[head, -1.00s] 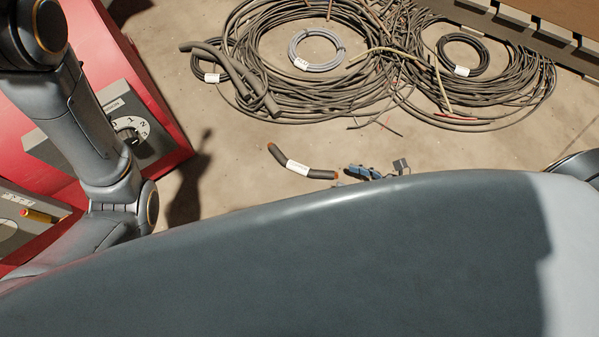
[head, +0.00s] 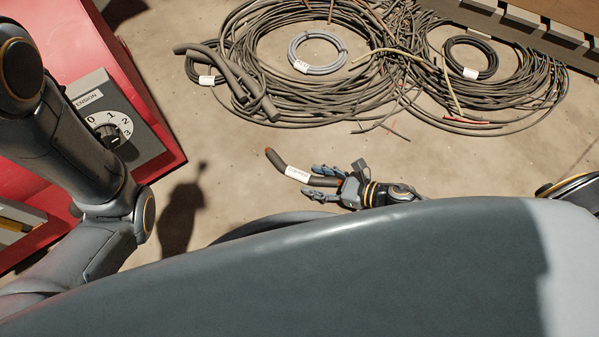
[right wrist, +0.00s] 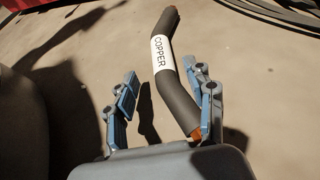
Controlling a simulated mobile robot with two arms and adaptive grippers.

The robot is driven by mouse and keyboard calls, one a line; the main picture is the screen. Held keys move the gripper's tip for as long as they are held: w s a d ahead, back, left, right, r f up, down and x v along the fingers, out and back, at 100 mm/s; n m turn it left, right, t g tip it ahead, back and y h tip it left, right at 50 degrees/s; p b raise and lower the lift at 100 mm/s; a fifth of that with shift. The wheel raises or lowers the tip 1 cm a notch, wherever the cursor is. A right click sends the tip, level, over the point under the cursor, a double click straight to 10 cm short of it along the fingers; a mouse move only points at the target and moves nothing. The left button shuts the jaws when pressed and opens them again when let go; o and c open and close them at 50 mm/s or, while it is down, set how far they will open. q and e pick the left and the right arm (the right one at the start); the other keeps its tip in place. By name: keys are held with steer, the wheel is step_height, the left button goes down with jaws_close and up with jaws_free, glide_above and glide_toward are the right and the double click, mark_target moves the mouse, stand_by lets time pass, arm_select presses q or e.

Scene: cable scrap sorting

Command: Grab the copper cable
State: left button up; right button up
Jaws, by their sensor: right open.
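The copper cable (head: 279,164) is a short, bent, dark grey piece with orange ends and a white label, lying on the floor in the head view. In the right wrist view the label on the cable (right wrist: 175,92) reads COPPER. My right gripper (head: 314,180) is open, with its fingers either side of the cable's near part. In the right wrist view the cable runs through the gap of the gripper (right wrist: 165,77), closer to the right finger, its near orange end beside that finger's base. My left arm shows at the left, but its gripper is out of view.
Large coils of dark cable (head: 250,85) lie at the back, with a grey coil (head: 318,39) and a black coil (head: 470,43) inside. A red machine (head: 160,160) with a numbered dial stands at the left. Bare floor surrounds the copper cable.

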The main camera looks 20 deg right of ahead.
mark_target(309, 177)
steer(key=b+x, duration=0.1)
steer(key=x, duration=0.2)
steer(key=shift+w+a+f, duration=0.1)
steer(key=shift+w+f, duration=0.05)
steer(key=shift+w, duration=0.15)
jaws_close()
